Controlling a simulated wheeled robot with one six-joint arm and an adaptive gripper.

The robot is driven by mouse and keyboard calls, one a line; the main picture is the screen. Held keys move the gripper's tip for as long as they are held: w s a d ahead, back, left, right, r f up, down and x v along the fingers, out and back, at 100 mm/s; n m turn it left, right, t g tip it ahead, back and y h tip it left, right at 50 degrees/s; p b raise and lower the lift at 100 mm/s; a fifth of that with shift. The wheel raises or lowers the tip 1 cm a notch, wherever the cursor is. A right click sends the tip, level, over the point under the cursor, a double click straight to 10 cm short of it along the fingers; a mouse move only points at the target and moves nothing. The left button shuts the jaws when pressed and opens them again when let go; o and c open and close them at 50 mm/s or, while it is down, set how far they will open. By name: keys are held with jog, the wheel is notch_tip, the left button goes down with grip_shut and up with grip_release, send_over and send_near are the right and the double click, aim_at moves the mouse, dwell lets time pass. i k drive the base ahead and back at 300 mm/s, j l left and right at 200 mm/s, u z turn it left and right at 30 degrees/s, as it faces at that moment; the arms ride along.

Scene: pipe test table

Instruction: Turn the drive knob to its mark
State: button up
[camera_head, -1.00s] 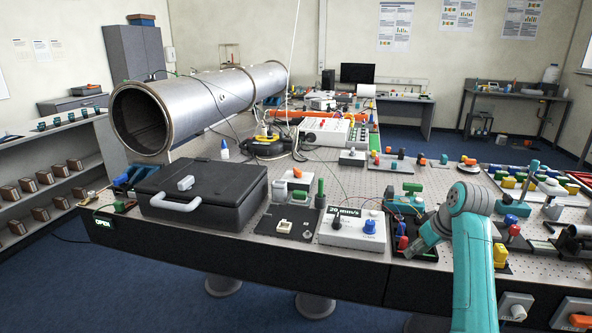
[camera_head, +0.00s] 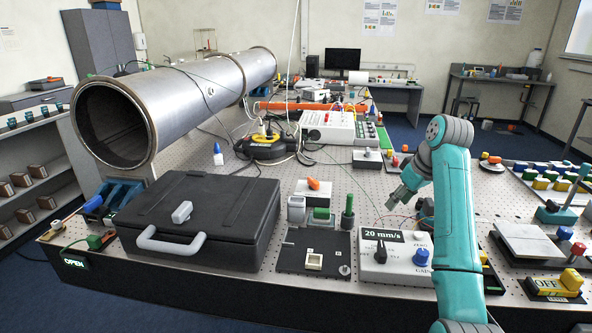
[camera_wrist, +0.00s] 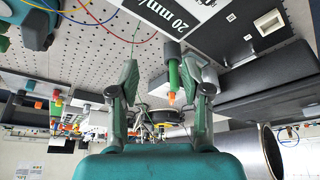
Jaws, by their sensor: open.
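The drive box (camera_head: 398,269) is a white unit near the table's front edge. Its display reads "20 mm/s". A black pointer knob (camera_head: 380,252) stands on its left part, and I take this for the drive knob. A blue knob (camera_head: 421,258) labelled GAIN stands to its right. My gripper (camera_head: 394,201) is open and empty, behind and above the box. In the wrist view my open jaws (camera_wrist: 163,75) have the display label (camera_wrist: 172,14) beyond them, upside down. The black knob is not visible there, and its mark is too small to tell.
A black panel (camera_head: 302,262) with an upright green-handled tool (camera_head: 347,212) stands left of the box. A black case (camera_head: 205,215) lies further left. A grey plate (camera_head: 528,245) and an OFF switch box (camera_head: 553,287) are at the right. Cables lie behind the box.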

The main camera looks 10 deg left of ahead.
aim_at(313, 184)
jog(key=i+j, duration=0.3)
jog(key=j, duration=0.15)
jog(key=i+j, duration=0.25)
jog(key=j, duration=0.2)
jog(key=i+j, duration=0.3)
jog(key=j, duration=0.15)
